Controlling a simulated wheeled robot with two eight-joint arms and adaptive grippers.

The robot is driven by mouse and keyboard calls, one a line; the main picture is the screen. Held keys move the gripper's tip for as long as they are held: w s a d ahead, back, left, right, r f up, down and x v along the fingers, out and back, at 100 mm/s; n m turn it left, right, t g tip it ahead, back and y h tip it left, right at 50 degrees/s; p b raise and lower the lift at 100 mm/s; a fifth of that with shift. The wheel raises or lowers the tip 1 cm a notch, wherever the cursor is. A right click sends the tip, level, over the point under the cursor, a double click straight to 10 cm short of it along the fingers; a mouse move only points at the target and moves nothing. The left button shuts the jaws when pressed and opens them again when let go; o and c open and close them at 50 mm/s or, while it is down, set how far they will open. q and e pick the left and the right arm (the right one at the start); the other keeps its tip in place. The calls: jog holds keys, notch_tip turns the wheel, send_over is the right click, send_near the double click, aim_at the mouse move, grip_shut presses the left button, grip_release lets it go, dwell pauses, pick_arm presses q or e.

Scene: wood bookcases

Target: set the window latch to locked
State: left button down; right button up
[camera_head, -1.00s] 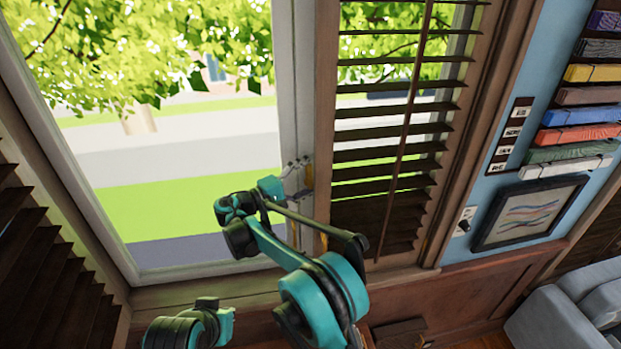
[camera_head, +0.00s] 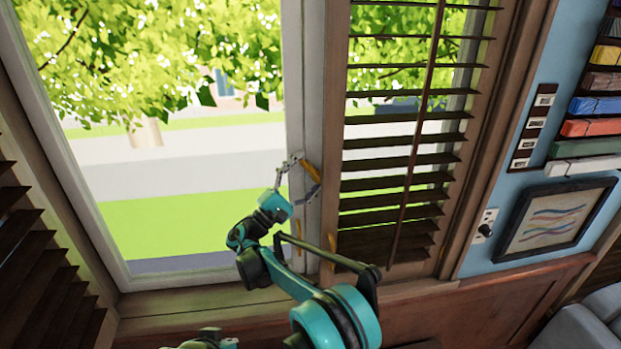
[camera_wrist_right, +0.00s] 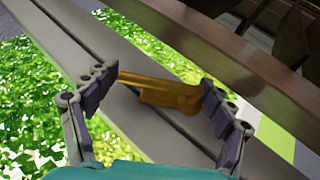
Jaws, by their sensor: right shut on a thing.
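The window latch is a gold lever on the pale window frame post (camera_head: 301,100). In the wrist view the latch (camera_wrist_right: 160,90) lies between the grey fingers of my right gripper (camera_wrist_right: 162,84), with a finger against each end. In the head view the latch (camera_head: 309,171) lies slanted and is partly covered by the fingers. My right gripper (camera_head: 302,176) is shut on it, its teal body below and left of the post.
A second gold fitting (camera_head: 331,246) sits lower on the frame. Dark slatted shutters (camera_head: 395,160) stand close on the right. A wooden sill (camera_head: 205,297) runs below the glass. A switch (camera_head: 485,230) and a framed picture (camera_head: 555,220) are on the blue wall.

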dwell(0.4)
jog(key=o, duration=1.6)
jog(key=v, duration=1.2)
jog(key=shift+f, duration=0.1)
